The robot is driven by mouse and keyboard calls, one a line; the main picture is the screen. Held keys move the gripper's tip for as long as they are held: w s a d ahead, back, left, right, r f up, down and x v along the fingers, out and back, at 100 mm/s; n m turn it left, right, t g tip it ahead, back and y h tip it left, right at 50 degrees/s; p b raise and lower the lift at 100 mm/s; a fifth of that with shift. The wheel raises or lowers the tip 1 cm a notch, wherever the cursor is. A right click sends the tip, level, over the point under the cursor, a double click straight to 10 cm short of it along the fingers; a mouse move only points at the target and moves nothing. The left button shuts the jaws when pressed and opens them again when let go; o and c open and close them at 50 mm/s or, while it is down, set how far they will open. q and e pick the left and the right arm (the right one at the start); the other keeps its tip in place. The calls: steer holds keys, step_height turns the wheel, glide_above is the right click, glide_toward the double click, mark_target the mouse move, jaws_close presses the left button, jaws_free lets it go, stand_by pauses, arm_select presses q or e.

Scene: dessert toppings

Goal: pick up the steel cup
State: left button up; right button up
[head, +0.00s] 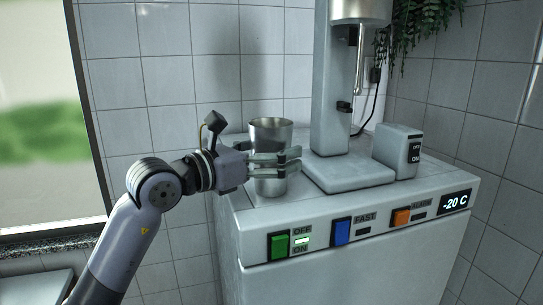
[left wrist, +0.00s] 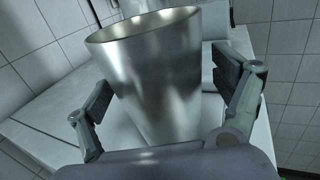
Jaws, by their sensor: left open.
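The steel cup (head: 270,132) stands upright on the left part of the white machine's top, and it tapers toward its base. In the left wrist view the steel cup (left wrist: 155,75) fills the middle, with its open rim tilted in the picture. My left gripper (head: 295,160) comes in from the left at about mid-height of the cup. Its fingers are open, one on each side of the cup, and they hide part of its wall in the head view. In the left wrist view my left gripper (left wrist: 170,105) shows gaps between its fingers and the cup. My right gripper is not in view.
A grey mixer (head: 332,95) stands right of the cup on the white machine (head: 350,265). A small switch box (head: 397,150) is further right. A tiled wall (head: 160,95) is close behind. The machine's front carries green, blue and orange switches.

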arm_select(q)
steer(key=shift+a, duration=0.1)
steer(key=shift+c, duration=0.8)
steer(key=shift+r, duration=0.1)
steer(key=c, duration=1.5)
